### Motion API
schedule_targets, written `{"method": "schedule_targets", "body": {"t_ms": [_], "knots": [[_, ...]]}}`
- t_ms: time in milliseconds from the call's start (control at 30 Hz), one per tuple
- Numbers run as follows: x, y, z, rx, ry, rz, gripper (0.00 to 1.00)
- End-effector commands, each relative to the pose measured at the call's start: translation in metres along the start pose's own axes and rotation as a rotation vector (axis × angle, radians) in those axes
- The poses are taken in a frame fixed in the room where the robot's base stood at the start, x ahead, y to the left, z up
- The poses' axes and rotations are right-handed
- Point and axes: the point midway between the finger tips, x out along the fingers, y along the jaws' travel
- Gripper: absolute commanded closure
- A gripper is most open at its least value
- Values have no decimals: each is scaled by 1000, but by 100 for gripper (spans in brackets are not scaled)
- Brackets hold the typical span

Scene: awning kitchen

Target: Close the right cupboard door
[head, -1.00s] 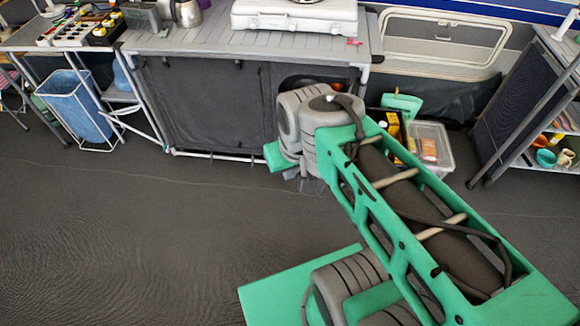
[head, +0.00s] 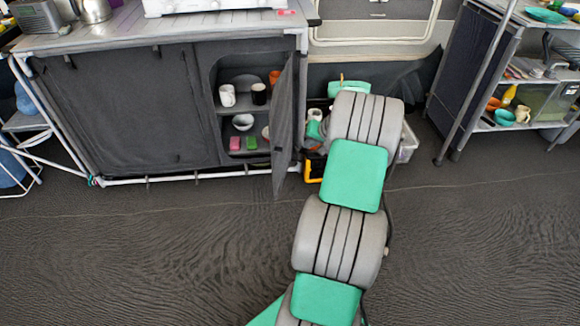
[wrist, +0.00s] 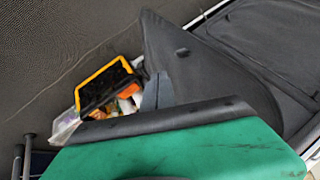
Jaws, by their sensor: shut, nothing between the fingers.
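The right cupboard door (head: 283,125) is a dark grey panel. It stands open, swung out on the right side of the cupboard front and seen nearly edge-on in the head view. The compartment behind it is exposed. In the wrist view the dark panel with a small handle (wrist: 190,65) appears to be this door, close in front of my gripper. My gripper (wrist: 158,92) is shut and empty; its green body fills the bottom of that view. In the head view my arm reaches to the right of the door and hides most of the gripper. Contact with the door cannot be told.
The shelves hold a white mug (head: 227,96), a black mug (head: 259,94), a bowl (head: 243,122) and sponges (head: 235,143). The left door (head: 130,110) is shut. A yellow-edged crate (wrist: 98,75) lies beyond the door. Shelving (head: 480,90) stands right. The front floor is clear.

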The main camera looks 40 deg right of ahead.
Motion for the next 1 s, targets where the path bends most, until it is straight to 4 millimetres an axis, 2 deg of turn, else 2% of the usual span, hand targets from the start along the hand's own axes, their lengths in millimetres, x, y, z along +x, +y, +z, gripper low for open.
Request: {"method": "schedule_targets", "body": {"t_ms": [33, 167, 567, 767, 1000], "knots": [[6, 7, -1, 8, 7, -3, 100], [18, 7, -1, 9, 6, -4, 100], [105, 8, 0, 9, 5, -2, 100], [118, -21, -2, 5, 7, -2, 100], [119, -30, -3, 9, 6, -1, 100]]}}
